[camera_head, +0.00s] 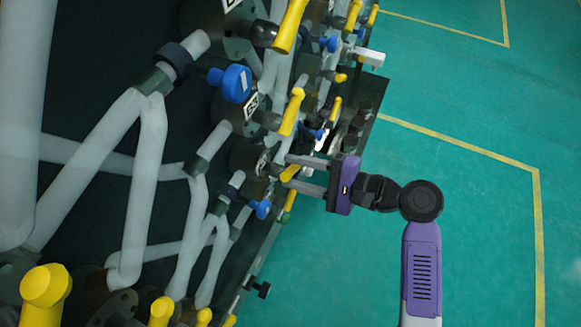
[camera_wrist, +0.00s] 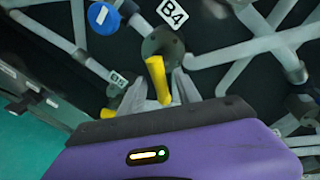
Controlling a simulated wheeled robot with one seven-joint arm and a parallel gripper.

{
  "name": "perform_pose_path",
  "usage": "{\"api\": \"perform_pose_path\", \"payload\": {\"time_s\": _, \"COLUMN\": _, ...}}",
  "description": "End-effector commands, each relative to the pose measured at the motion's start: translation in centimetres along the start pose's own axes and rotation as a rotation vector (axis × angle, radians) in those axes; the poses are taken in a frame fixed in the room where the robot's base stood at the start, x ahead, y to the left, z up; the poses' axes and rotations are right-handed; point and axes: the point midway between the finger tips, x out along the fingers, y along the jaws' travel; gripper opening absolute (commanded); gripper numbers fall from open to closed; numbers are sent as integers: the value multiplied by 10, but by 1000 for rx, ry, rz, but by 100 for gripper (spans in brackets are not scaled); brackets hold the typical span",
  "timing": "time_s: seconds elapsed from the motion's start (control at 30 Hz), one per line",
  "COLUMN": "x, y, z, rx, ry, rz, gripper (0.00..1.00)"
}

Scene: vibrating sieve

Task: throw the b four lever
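The B4 label (camera_wrist: 172,13) shows at the top of the wrist view, beside a round dark valve body (camera_wrist: 161,42). The yellow B4 lever (camera_wrist: 157,78) sticks out from this body towards my gripper. My gripper (camera_wrist: 160,76) is open, with one grey finger on each side of the lever and visible gaps between. In the head view, my gripper (camera_head: 287,169) reaches left to the panel, its two fingers apart, with a yellow lever (camera_head: 289,173) between their tips. The B4 label cannot be read in the head view.
Other yellow levers (camera_head: 291,112) and blue handles (camera_head: 231,83) stand close by on the panel, among grey pipes (camera_head: 150,180). A blue knob (camera_wrist: 103,17) and another yellow lever (camera_wrist: 108,113) are left of the B4 lever. Green floor (camera_head: 480,220) at right is clear.

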Motion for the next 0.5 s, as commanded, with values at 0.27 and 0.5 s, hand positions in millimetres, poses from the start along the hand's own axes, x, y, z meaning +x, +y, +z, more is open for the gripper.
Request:
{"api": "perform_pose_path", "payload": {"time_s": 0.27, "x": 14, "y": 0, "z": 0, "rx": -1, "ry": 1, "rz": -1, "gripper": 40}}
{"api": "perform_pose_path", "payload": {"time_s": 0.5, "x": 14, "y": 0, "z": 0, "rx": -2, "ry": 1, "rz": -1, "gripper": 28}}
